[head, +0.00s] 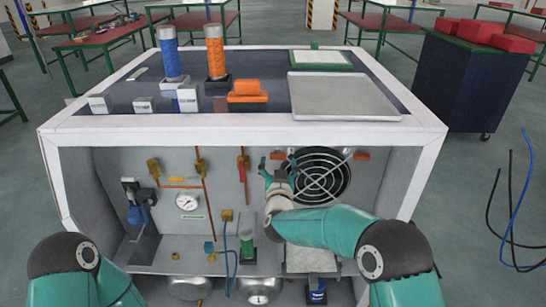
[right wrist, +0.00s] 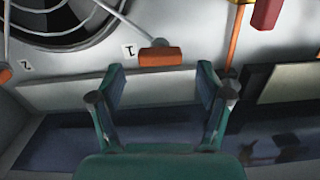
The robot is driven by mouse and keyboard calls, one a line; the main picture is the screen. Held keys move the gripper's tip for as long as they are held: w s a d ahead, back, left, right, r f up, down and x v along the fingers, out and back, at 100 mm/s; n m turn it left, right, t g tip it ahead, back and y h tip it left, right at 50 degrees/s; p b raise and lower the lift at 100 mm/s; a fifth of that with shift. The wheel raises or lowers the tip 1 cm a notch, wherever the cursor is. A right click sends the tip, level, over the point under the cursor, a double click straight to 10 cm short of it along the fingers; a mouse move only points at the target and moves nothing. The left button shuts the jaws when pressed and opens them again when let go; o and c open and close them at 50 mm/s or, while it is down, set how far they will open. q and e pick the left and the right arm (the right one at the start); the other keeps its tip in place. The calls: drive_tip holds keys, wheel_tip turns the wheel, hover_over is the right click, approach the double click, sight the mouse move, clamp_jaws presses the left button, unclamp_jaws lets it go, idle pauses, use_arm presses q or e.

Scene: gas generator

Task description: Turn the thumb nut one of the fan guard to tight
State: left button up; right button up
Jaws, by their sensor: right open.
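The fan guard (head: 320,182) is a round wire grille over a dark fan on the generator's front panel. It shows at the upper left of the right wrist view (right wrist: 60,38). Thumb nut one (head: 277,155) is an orange bar at the guard's upper left. In the right wrist view the nut (right wrist: 160,56) lies beside a label "1", its bar running roughly across the picture. My right gripper (head: 279,168) is open and empty just below the nut. In the right wrist view its fingertips (right wrist: 161,70) are spread wide, with the nut beyond the gap. My left gripper is out of view.
A second orange nut (head: 361,155) sits at the guard's upper right. A red-handled valve (head: 243,162) and orange pipe are left of my gripper. The white frame (head: 250,132) overhangs the panel. A tray (head: 342,97) and bottles stand on top.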

sight(278, 156)
drive_tip(key=shift+w, duration=1.25)
